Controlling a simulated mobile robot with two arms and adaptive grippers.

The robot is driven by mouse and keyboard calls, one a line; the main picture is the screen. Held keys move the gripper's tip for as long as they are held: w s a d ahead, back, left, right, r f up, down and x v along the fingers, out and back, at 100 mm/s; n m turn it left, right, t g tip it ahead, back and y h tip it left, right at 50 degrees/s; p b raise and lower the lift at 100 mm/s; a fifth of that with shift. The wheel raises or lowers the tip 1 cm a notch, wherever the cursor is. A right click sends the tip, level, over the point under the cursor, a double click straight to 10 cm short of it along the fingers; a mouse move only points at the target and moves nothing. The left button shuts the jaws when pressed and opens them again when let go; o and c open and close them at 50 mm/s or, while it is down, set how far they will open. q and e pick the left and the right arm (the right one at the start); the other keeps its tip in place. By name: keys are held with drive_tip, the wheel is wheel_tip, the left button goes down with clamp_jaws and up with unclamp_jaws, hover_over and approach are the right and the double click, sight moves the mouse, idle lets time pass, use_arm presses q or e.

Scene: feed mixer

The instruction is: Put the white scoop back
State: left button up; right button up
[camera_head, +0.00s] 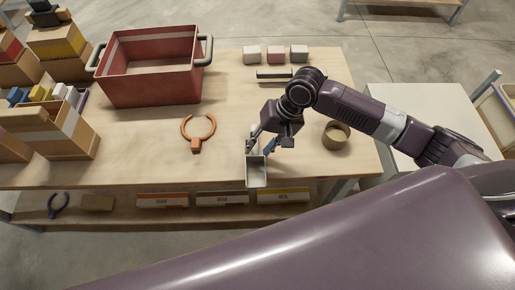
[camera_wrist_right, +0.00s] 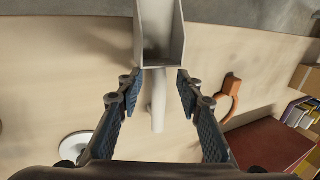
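The white scoop (camera_head: 257,172) is at the front edge of the wooden table (camera_head: 225,140), its open pan toward me. In the right wrist view the scoop's pan (camera_wrist_right: 160,35) is at the top, with its handle (camera_wrist_right: 158,105) pointing down between the fingers. My right gripper (camera_wrist_right: 158,100) is open around the handle, with a gap on each side. In the head view this gripper (camera_head: 261,146) is just behind the pan and hides most of the handle. I cannot tell whether the scoop rests on the table. My left gripper is not in view.
A red bin (camera_head: 150,92) stands at the back left and boxes (camera_head: 55,140) at the left. An orange open-ring tool (camera_head: 197,138) lies left of the gripper, a tan round container (camera_head: 337,135) to its right. Several small blocks (camera_head: 275,54) sit behind. Labelled boxes (camera_head: 220,198) are below.

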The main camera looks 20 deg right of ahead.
drive_tip(key=v, duration=1)
drive_tip(key=shift+r+b, duration=0.3)
